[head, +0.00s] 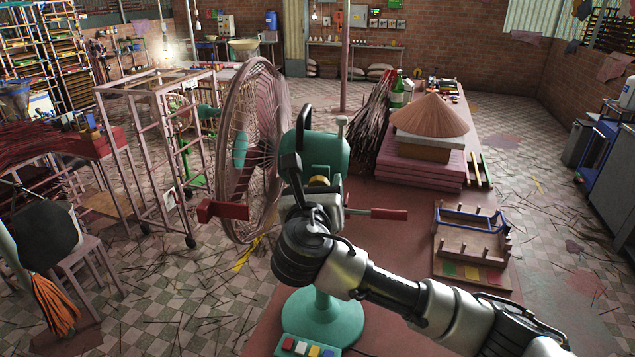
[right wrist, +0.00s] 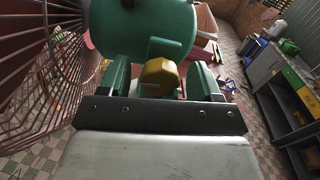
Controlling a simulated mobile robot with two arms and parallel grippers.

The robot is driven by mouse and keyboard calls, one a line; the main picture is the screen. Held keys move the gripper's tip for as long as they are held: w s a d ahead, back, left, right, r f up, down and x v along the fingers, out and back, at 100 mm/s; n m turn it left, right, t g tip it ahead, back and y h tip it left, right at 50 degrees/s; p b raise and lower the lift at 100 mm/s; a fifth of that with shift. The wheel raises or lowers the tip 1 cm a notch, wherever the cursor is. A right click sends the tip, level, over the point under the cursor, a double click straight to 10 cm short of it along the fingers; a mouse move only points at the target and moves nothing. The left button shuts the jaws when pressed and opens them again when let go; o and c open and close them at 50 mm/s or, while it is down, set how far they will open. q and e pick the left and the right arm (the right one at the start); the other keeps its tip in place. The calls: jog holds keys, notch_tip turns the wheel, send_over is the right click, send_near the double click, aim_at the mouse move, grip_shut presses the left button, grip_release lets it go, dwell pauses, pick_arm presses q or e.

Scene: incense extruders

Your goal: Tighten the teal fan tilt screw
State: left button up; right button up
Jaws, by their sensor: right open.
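The teal desk fan (head: 322,152) stands on the red table, its pinkish wire guard (head: 250,150) facing left and its teal base (head: 320,318) below. The tilt screw is a brass-yellow knob (head: 319,181) under the motor housing. In the right wrist view the knob (right wrist: 159,77) sits between the two fingers of my open right gripper (right wrist: 160,82), with a gap visible on each side. In the head view my right gripper (head: 318,193) is at the knob, and its wrist partly hides the fan's neck. My left gripper is not in view.
The fan guard is close on the left. A stack of pink blocks with a conical hat (head: 431,116) stands behind on the table (head: 400,260). A wooden rack (head: 470,247) lies to the right. A red bar (head: 376,213) projects right of the fan's neck.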

jog(key=c, duration=0.9)
jog(key=shift+m, duration=0.3)
jog(key=m+b, duration=0.2)
jog(key=m, duration=0.1)
jog(key=shift+f+m, duration=0.15)
jog(key=shift+m, duration=0.15)
jog(key=m+b, duration=0.2)
jog(key=m, duration=0.3)
jog(key=shift+d+b, duration=0.1)
jog(key=shift+b, duration=0.25)
jog(key=m+b, duration=0.2)
jog(key=m, duration=0.2)
jog(key=shift+f+m, duration=0.1)
jog(key=shift+m, duration=0.3)
jog(key=shift+d+m+b, duration=0.1)
jog(key=shift+m+b, duration=0.8)
jog(key=shift+m, duration=1.4)
